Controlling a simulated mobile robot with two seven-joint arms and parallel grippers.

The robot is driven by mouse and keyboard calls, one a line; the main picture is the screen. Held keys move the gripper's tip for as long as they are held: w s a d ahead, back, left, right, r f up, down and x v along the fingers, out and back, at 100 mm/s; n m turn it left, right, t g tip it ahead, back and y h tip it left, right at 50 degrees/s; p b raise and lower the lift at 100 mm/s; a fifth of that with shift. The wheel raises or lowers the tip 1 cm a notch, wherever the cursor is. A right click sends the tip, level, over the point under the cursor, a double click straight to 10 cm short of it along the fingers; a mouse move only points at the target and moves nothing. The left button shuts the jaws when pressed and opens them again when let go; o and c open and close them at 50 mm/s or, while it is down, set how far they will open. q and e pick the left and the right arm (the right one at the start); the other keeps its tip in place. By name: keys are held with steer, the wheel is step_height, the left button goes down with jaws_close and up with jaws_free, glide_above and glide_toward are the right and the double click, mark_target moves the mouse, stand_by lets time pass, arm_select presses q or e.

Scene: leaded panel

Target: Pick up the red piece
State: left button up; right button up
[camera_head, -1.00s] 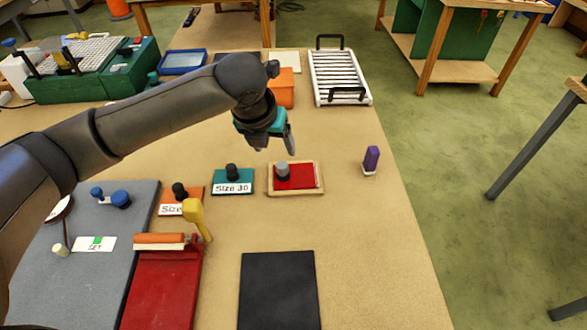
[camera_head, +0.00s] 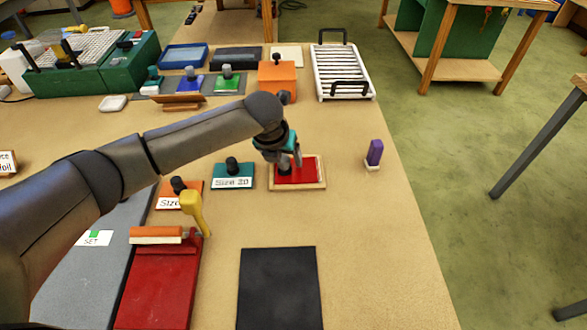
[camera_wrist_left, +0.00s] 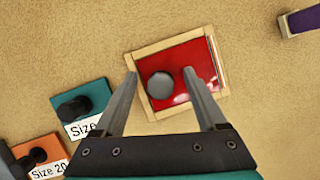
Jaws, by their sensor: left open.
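The red piece (camera_head: 306,171) is a flat red plate lying in a light wooden frame (camera_head: 298,187) on the table. It shows in the left wrist view (camera_wrist_left: 196,60) with a round grey knob (camera_wrist_left: 160,85) near one corner. My left gripper (camera_head: 290,167) is at the knob in the head view and hides most of it. In the left wrist view the fingers of my left gripper (camera_wrist_left: 168,90) are open, one on each side of the knob, with gaps visible. I cannot tell how far above the plate the fingertips are. My right gripper is not in view.
A teal plate (camera_head: 233,182) labelled with a size and an orange plate (camera_head: 170,201) lie left of the frame. A purple object (camera_head: 375,152) stands to the right. A black mat (camera_head: 279,290) lies in front. The table between them is clear.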

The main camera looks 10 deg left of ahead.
arm_select(q)
steer(key=shift+c, duration=0.3)
jaws_close()
stand_by(0.4)
